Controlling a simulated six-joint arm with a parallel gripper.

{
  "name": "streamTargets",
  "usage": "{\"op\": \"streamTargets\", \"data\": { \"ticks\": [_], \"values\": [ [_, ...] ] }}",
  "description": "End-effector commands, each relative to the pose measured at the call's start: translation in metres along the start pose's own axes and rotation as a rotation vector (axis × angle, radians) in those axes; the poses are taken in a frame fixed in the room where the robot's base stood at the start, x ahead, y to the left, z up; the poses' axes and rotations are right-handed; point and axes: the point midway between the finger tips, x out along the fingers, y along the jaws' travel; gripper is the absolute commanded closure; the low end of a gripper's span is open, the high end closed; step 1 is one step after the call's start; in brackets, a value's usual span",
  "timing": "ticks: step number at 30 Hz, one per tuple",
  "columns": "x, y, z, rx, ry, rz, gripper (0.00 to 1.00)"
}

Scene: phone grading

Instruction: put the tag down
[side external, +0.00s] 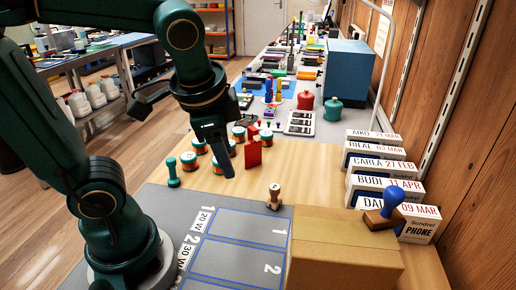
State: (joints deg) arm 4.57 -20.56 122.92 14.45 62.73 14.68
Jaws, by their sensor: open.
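A red tag-like piece (254,154) stands upright on the wooden table, right of my gripper; I take it to be the tag. My gripper (228,168) points down over the table among small round tins. It is open, and I see nothing between its fingers. The far finger is mostly hidden behind the near one. The tag looks apart from the fingers, but the depth between them is hard to judge.
Several round tins (188,166) and a green stamp (172,173) stand near my gripper. A wooden stamp (274,197) stands by the grey marked mat (235,232). A cardboard box (330,255), a blue-handled stamp (388,208) and labelled phone boxes (385,163) fill the right.

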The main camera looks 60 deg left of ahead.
Motion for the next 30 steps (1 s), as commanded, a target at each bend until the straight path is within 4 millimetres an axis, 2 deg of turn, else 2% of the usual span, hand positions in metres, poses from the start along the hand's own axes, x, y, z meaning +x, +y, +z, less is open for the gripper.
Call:
{"op": "streamTargets", "data": {
  "ticks": [3, 6, 10, 30],
  "values": [
    [-0.005, 0.020, 0.010, -0.204, 0.114, 0.061, 0.51],
    [-0.007, 0.033, 0.014, -0.338, 0.182, 0.105, 0.51],
    [-0.007, 0.042, 0.016, -0.441, 0.231, 0.141, 0.51],
    [-0.007, 0.044, 0.016, -0.472, 0.244, 0.153, 0.51]
  ]
}}
